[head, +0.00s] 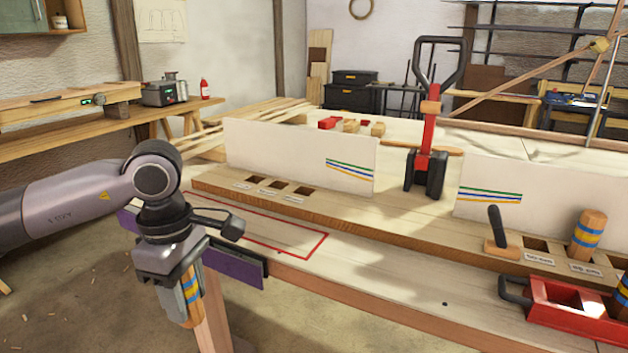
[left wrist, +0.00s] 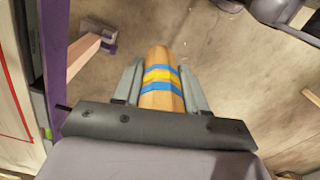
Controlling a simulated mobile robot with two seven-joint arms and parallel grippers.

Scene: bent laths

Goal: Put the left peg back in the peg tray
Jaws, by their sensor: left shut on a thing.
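My left gripper (head: 184,300) is shut on a wooden peg (head: 190,284) with blue and yellow bands. It holds the peg out past the bench's front left edge, over the floor. In the left wrist view the peg (left wrist: 161,80) sits between the two grey fingers, with floor beyond it. A red tray (head: 548,312) with a dark handle and openings in its top stands at the right front of the bench, cut by the picture edge. I cannot tell for sure whether it is the peg tray. My right gripper is not in view.
A wooden rail (head: 390,231) with square sockets runs along the bench; a similar banded peg (head: 588,234) and a dark-handled piece (head: 497,232) stand at its right. White boards (head: 300,155) and a red-black clamp (head: 427,150) stand behind. The bench front (head: 400,290) is mostly clear.

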